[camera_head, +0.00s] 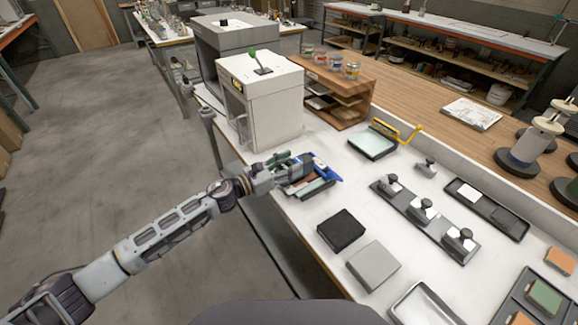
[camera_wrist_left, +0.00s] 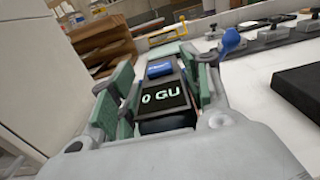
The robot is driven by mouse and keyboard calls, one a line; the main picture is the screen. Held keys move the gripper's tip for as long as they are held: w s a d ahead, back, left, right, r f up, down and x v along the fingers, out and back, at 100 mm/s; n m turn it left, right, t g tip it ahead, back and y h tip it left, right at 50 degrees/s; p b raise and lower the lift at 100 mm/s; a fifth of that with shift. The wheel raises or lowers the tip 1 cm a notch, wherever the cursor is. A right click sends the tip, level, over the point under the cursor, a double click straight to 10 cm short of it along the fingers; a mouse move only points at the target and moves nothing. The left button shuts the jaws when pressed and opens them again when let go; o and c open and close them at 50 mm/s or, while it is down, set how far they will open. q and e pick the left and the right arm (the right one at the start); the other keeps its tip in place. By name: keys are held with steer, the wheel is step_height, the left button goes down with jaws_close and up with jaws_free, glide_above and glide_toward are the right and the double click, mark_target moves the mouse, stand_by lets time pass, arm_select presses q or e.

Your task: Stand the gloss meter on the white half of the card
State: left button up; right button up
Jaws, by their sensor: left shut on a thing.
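My left gripper (camera_head: 308,172) reaches in from the left over the near edge of the white table. It is shut on the gloss meter (camera_head: 325,172), whose blue body shows at the fingertips. In the left wrist view the gloss meter (camera_wrist_left: 165,96) sits between the green finger pads, its dark screen reading "0 GU". Its underside is hidden, so I cannot tell whether it touches the table. A long dark tray (camera_head: 487,211) at the right holds a white square (camera_head: 468,192) and a dark grey one (camera_head: 510,222); I cannot tell whether this is the card. My right gripper is not in view.
A white cabinet (camera_head: 270,110) and a wooden rack (camera_head: 335,90) with jars stand behind the gripper. A glass plate with a yellow handle (camera_head: 374,143) lies beyond it. A black block (camera_head: 341,230), a grey block (camera_head: 373,263) and a knobbed strip (camera_head: 425,215) lie to the right.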

arm_select(q)
steer(key=shift+f, duration=0.15)
stand_by(0.3)
steer(key=o, duration=1.3)
